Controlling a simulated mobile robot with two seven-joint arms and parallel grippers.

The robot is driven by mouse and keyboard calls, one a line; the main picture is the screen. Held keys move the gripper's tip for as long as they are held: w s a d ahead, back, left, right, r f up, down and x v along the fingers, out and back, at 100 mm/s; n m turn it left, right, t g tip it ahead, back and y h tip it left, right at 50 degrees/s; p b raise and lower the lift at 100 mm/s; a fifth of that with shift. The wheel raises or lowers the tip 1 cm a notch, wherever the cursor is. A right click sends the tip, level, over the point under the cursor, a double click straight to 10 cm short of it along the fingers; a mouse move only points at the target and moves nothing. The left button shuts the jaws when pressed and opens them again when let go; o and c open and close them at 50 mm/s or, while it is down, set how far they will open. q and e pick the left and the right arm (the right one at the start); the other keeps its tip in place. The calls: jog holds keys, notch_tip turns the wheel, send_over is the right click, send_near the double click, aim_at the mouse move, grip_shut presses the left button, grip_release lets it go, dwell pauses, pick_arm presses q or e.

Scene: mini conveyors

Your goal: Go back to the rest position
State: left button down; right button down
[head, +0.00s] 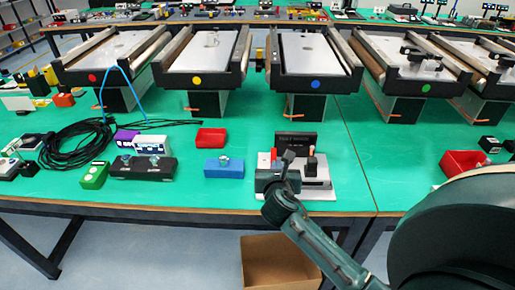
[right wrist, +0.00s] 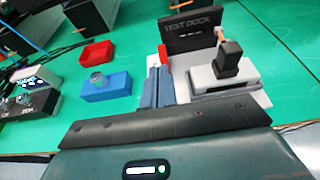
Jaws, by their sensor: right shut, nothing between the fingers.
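My right arm comes in from the lower right of the head view. Its gripper (head: 287,160) is at the front left of the test dock (head: 322,188), apparently above the table. In the right wrist view, the closed fingers (right wrist: 158,84) show beside the dock with nothing between them. The dock has a black panel marked TEST DOCK (right wrist: 192,30) and a pale base. A grey device with a black upright part (right wrist: 229,62) sits on it. The gripper partly hides the dock in the head view. My left gripper is not in view.
A blue block (head: 224,168) and a red bin (head: 211,138) stand left of the dock. Black cable coils (head: 75,145) lie farther left. Mini conveyors (head: 200,58) line the back. Another red bin (head: 462,163) is at right. A cardboard box (head: 270,262) is below the table edge.

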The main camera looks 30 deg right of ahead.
jog(key=s+a+f+m+g+y, duration=0.1)
jog(key=s+a+f+m+y, duration=0.4)
jog(key=s+m, duration=0.5)
jog(key=s+a+f+m+g+y, duration=0.1)
jog(key=s+a+f+m+y, duration=0.4)
jog(key=m, duration=1.2)
jog(key=s+a+f, duration=0.4)
jog(key=s+a, duration=0.1)
jog(key=a, duration=0.2)
jog(key=shift+s+f, duration=0.2)
jog(key=shift+s, duration=0.1)
